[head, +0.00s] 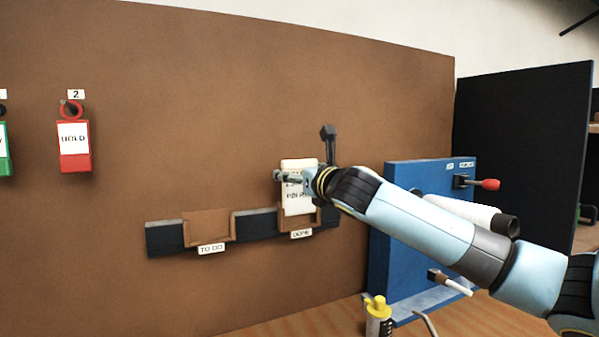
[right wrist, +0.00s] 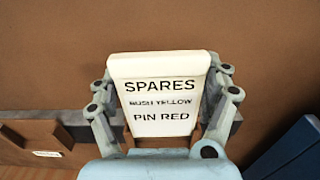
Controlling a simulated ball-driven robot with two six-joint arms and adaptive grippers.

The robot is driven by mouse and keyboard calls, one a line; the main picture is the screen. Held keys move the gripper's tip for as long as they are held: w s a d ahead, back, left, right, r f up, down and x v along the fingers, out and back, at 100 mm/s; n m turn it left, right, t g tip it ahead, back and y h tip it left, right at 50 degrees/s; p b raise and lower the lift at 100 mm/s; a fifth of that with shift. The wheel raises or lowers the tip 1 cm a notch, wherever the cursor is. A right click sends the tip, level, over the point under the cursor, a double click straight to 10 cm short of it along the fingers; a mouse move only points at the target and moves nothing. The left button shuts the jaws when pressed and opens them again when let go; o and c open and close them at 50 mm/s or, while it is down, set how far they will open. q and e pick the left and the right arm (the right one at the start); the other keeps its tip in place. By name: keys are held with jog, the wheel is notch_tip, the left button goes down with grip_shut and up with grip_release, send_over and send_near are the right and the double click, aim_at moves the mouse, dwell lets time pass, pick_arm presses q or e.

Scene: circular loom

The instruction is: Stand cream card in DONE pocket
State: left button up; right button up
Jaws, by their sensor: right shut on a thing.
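The cream card (head: 299,207) is upright in front of the brown board, at the DONE pocket (head: 304,226). In the right wrist view the card (right wrist: 160,95) reads SPARES, BUSH YELLOW, PIN RED. My right gripper (head: 292,177) is shut on the card, with a finger at each side edge. The card's lower end is at the pocket's opening; I cannot tell whether it is inside or just in front. The DONE label hangs below the pocket. My left gripper is not in view.
The TO DO pocket (head: 208,228) is left of DONE on the same dark rail (head: 165,239) and looks empty. A red HOLD tag (head: 74,146) hangs further left. A blue panel (head: 398,180) with a red-knobbed lever (head: 487,184) and a yellow-topped bottle (head: 378,315) stand right.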

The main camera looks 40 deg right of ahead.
jog(key=shift+f+b, duration=0.5)
jog(key=shift+f, duration=0.65)
jog(key=o, duration=1.2)
jog(key=shift+r, duration=0.1)
jog(key=shift+s, duration=0.1)
jog(key=v, duration=1.1)
jog(key=shift+s+a, duration=0.2)
jog(key=shift+s, duration=0.15)
